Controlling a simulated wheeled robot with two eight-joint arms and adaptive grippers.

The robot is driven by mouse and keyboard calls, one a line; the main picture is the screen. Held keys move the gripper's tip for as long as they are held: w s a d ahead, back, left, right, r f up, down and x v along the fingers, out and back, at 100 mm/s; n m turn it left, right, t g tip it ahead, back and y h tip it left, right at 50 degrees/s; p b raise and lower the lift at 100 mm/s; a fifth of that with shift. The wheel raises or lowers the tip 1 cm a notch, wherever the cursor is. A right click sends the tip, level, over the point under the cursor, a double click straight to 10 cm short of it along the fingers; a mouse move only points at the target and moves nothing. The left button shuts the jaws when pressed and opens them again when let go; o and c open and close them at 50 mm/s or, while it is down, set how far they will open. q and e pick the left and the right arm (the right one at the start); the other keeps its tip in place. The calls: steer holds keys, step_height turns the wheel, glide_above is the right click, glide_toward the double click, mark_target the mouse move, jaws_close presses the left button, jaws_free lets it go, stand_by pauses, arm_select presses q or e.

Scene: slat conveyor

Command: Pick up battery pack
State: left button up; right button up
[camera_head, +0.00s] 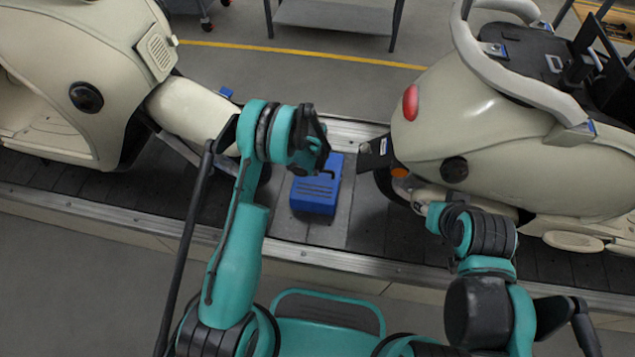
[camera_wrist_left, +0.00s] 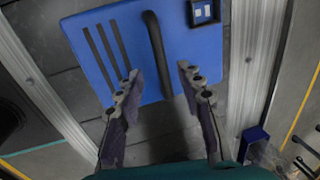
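The battery pack (camera_head: 315,196) is a blue box with a black handle, lying on the conveyor between two scooters in the head view. In the left wrist view the battery pack (camera_wrist_left: 112,40) fills the upper middle, with its handle running lengthwise and dark stripes beside it. My left gripper (camera_head: 318,150) is over the far end of the pack in the head view. In the left wrist view the left gripper (camera_wrist_left: 160,78) is open, its fingers apart on either side of the handle's near end. Whether they touch the pack is unclear.
A cream scooter (camera_head: 60,60) stands on the left of the pack and another (camera_head: 500,130) on the right, close to my right arm. The conveyor (camera_head: 340,262) has a raised metal edge. A small blue object (camera_head: 226,92) lies near its far side.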

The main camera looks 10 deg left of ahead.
mark_target(318, 178)
arm_select(q)
steer(key=f+b, duration=0.1)
steer(key=f, duration=0.1)
steer(key=w+f+b, duration=0.1)
steer(key=f, duration=0.1)
steer(key=shift+a+f, duration=0.2)
steer(key=shift+f, duration=0.15)
steer(key=shift+w+f+b, duration=0.15)
steer(key=shift+f+b, duration=0.2)
steer(key=shift+b, duration=0.05)
steer(key=shift+r, duration=0.1)
steer(key=shift+f, duration=0.25)
jaws_close()
